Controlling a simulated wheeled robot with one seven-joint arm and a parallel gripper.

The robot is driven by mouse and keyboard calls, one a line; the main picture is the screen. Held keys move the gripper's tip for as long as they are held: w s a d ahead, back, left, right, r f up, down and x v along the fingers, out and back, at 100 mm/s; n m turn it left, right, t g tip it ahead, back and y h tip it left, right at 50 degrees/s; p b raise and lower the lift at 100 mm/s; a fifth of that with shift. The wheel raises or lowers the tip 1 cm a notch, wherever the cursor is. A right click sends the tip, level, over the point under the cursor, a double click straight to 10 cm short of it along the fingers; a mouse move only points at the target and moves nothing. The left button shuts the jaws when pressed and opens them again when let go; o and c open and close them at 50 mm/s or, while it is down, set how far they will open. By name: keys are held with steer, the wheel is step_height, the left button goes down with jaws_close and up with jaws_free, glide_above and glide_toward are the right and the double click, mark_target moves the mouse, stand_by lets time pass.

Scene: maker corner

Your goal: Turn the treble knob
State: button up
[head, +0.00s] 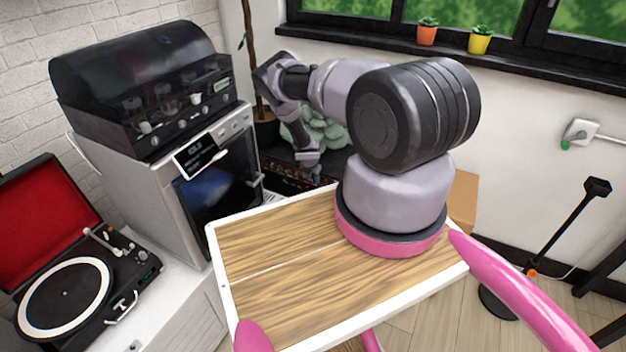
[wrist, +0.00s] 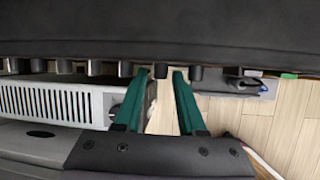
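A dark amplifier (wrist: 200,40) fills the top of the wrist view, with a row of small dark knobs along its edge. One knob (wrist: 160,71) sits between my gripper's fingertips. No labels are readable, so I cannot tell which knob is the treble. My gripper (wrist: 161,74) has two green fingers spread apart, with a gap on both sides of that knob; no contact is visible. In the head view my gripper (head: 316,174) is small and low beside the amplifier (head: 284,180), which is partly hidden behind my arm and body.
A white oven-like machine (head: 165,195) with a dark appliance (head: 150,90) on top stands left of the amplifier. A turntable (head: 70,290) is at lower left. A pale green plant (head: 325,130) is behind my arm. Wooden floor (wrist: 290,125) shows at right in the wrist view.

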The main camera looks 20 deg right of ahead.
jaws_close()
steer(key=shift+s+f+t+y, duration=0.2)
steer(key=shift+s+t+y, duration=0.1)
steer(key=shift+s+t, duration=0.1)
steer(key=shift+d+m+t+y, duration=0.25)
steer(key=shift+m+t+y, duration=0.25)
steer(key=shift+t, duration=0.4)
steer(key=shift+t+y, duration=0.5)
steer(key=shift+t, duration=0.1)
steer(key=shift+o, duration=2.1)
jaws_free()
